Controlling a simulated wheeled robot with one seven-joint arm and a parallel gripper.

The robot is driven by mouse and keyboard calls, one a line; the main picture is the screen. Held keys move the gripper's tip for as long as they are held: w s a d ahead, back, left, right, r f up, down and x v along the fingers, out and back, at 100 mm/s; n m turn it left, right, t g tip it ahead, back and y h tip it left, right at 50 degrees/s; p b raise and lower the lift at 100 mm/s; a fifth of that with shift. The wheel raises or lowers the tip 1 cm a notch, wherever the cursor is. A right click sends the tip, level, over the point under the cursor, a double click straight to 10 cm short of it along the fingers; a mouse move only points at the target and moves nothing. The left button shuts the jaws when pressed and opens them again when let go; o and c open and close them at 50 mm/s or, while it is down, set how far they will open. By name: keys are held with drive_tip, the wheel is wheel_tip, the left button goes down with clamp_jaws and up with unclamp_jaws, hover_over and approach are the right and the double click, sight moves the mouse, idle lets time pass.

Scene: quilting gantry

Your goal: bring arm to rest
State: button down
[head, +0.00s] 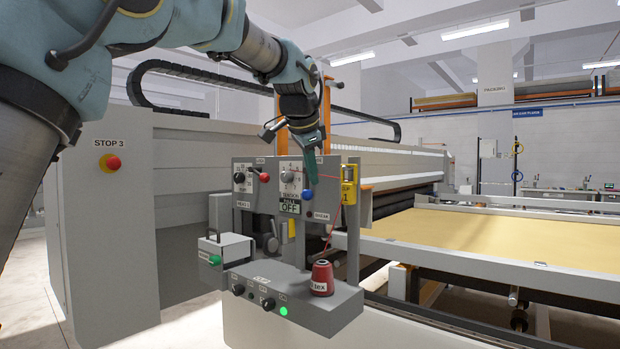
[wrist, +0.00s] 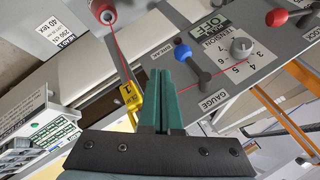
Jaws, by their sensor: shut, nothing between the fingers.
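My arm reaches out from the upper left in the head view, over the machine's control panel (head: 262,190). My gripper (head: 312,181) points down in front of the panel, near the tension dial (head: 288,178) and a blue knob (head: 308,195). In the wrist view its green fingers (wrist: 163,76) lie together, shut and empty. Beyond the tips are a blue-tipped lever (wrist: 183,53), the grey dial (wrist: 241,47) and a display reading OFF (wrist: 210,27). I cannot tell whether the fingertips touch the panel.
A red thread runs from a red spool (head: 321,279) on the lower shelf past a yellow clip (head: 349,184). A stop-button cabinet (head: 108,220) stands left. A white box (head: 226,247) sits beside the panel. A wide yellow quilting bed (head: 500,240) lies right.

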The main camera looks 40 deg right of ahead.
drive_tip(key=s+b+v, duration=0.1)
drive_tip(key=b+v, duration=0.1)
drive_tip(key=v, duration=0.6)
drive_tip(key=w+a+f+n+y, duration=0.2)
drive_tip(key=w+a+f+n, duration=0.35)
drive_tip(key=a+f, duration=0.55)
drive_tip(key=w+a+f+n+y, duration=0.1)
drive_tip(key=w+a+f+n, duration=0.4)
drive_tip(key=a+f, duration=0.6)
drive_tip(key=s+a+f+n+g+y, duration=0.1)
drive_tip(key=s+a+f+n, duration=0.3)
drive_tip(key=a+f, duration=0.6)
drive_tip(key=s+a+f+n+g+y, duration=0.1)
drive_tip(key=s+a+f+n, duration=0.4)
drive_tip(key=a, duration=0.9)
wheel_tip(320, 180, down, 5)
drive_tip(key=s+g, duration=0.1)
drive_tip(key=s, duration=0.2)
drive_tip(key=shift+a, duration=0.2)
